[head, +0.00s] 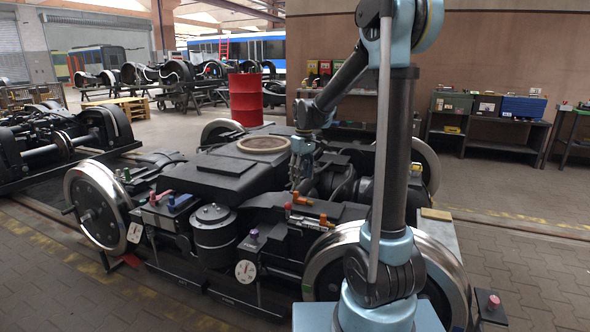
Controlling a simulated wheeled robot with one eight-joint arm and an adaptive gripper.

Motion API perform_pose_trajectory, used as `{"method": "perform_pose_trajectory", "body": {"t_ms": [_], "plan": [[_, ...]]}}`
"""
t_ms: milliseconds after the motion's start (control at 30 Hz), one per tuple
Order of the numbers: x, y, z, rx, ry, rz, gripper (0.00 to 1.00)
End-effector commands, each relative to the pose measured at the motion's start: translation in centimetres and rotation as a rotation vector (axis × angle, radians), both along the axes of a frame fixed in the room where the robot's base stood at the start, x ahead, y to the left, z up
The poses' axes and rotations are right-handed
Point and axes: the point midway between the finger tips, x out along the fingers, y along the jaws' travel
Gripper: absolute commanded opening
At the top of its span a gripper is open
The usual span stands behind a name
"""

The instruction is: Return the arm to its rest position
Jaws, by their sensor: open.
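My arm stands up in the right half of the head view and bends over to the left and down. My gripper (297,183) hangs over the middle of the black tram bogie (225,178), fingers pointing down. It is open and I see nothing between its fingers. It is small in the picture, so I cannot tell whether it touches the bogie. My column and lower arm hide part of the bogie's right side and one wheel.
Bogie wheels (96,206) stand at both sides. Coloured handles (301,199) lie on the bogie frame. A red barrel (246,99) stands behind it. Shelves with cases (487,105) line the right wall. Another bogie (62,140) is at left.

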Motion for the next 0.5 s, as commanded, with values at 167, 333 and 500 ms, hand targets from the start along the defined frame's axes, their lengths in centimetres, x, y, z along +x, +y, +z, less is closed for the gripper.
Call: {"method": "perform_pose_trajectory", "body": {"t_ms": [167, 333, 500], "plan": [[-4.0, -3.2, 1.5, 0.002, -0.021, -0.089, 0.49], [-7.8, -5.9, 2.3, 0.005, -0.039, -0.173, 0.49], [-11.7, -8.2, 2.4, 0.008, -0.058, -0.255, 0.49]]}}
